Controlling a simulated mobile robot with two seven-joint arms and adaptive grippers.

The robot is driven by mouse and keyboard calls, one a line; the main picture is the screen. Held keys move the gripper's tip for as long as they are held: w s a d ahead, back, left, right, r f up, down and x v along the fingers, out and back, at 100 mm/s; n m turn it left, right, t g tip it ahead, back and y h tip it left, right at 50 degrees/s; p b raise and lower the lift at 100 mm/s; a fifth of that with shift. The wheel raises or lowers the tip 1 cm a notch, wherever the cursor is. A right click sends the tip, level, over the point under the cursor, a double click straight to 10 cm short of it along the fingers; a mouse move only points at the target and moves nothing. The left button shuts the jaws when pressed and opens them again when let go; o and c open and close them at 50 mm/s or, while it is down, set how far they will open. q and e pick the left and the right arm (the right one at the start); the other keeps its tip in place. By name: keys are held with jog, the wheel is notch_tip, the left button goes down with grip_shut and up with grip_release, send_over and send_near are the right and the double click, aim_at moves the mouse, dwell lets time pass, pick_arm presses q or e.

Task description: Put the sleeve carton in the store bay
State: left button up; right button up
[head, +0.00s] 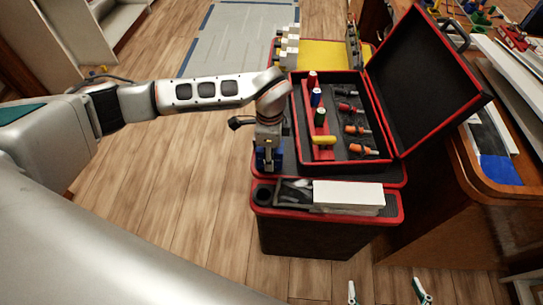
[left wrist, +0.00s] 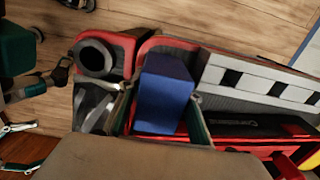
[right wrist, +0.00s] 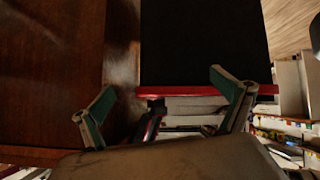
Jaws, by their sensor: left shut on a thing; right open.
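A blue box (left wrist: 163,95), which I take for the sleeve carton, is between the fingers of my left gripper (left wrist: 160,112) in the left wrist view. In the head view a bit of its blue (head: 262,158) shows under my left gripper (head: 268,152), at the left edge of the red-trimmed black case (head: 280,170). I cannot tell whether its underside touches the case. My right gripper (head: 386,288) is open and empty at the bottom of the head view; its spread fingers also show in the right wrist view (right wrist: 165,110). No label marks the store bay.
The front ledge holds a black ring (head: 263,193), a bin of grey pieces (head: 293,192) and a white block (head: 347,195). Behind, a tray (head: 350,115) holds coloured-handled tools, with its lid (head: 425,75) open to the right. A wooden desk (head: 470,225) stands at right. Floor at left is clear.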

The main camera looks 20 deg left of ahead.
pick_arm(q)
jog(key=shift+f, duration=0.7)
jog(key=shift+r, duration=0.2)
jog(key=shift+f, duration=0.1)
pick_arm(e)
jog(key=shift+w+a+r, duration=0.15)
jog(key=shift+w+r, duration=0.45)
jog(key=shift+w, duration=0.05)
pick_arm(q)
jog(key=o, duration=0.9)
jog(key=shift+c, duration=0.2)
pick_arm(e)
jog(key=shift+f, duration=0.15)
jog(key=shift+s, duration=0.15)
